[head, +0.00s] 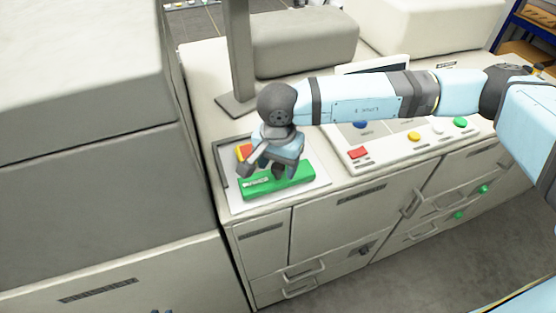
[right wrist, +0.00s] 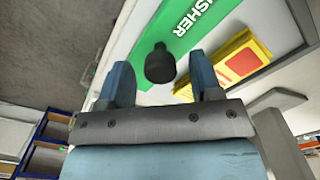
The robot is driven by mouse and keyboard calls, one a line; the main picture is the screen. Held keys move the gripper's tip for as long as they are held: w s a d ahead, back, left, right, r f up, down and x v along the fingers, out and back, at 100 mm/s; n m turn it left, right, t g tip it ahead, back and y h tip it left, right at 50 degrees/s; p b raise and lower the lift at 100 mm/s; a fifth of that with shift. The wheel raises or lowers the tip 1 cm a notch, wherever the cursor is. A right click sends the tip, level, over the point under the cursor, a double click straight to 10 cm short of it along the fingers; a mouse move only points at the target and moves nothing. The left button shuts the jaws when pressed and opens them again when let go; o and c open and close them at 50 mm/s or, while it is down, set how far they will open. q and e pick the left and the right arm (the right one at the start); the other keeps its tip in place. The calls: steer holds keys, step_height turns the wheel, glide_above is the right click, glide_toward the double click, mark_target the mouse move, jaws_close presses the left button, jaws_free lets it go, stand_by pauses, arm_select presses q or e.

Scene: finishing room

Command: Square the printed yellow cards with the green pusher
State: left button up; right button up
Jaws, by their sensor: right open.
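The green pusher (head: 305,182), a flat bar with white lettering, lies in the light tray (head: 240,204) on the machine's left worktop. It also shows in the right wrist view (right wrist: 185,28), with a dark upright knob (right wrist: 160,66). The yellow cards (head: 244,152), printed with a red patch, lie behind the pusher, partly hidden by my gripper; the wrist view shows them (right wrist: 257,50) as a stack beside the pusher. My right gripper (head: 272,165) is open over the pusher, its fingers on either side of the knob; I cannot tell whether they touch it. My left gripper is out of view.
A grey post (head: 240,60) stands behind the tray. A sloped control panel (head: 390,150) with coloured buttons lies to the right, below my right arm. A tall grey cabinet (head: 90,130) rises close on the left.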

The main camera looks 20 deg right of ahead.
steer(key=c, duration=1)
steer(key=shift+w+f+b, duration=0.15)
steer(key=shift+w+b, duration=0.05)
steer(key=shift+b, duration=0.1)
steer(key=w+b, duration=0.5)
steer(key=w, duration=0.1)
steer(key=shift+w+a, duration=0.15)
steer(key=shift+w, duration=0.2)
steer(key=shift+w+b, duration=0.25)
steer(key=shift+b, duration=0.05)
steer(key=shift+r, duration=0.2)
steer(key=o, duration=1)
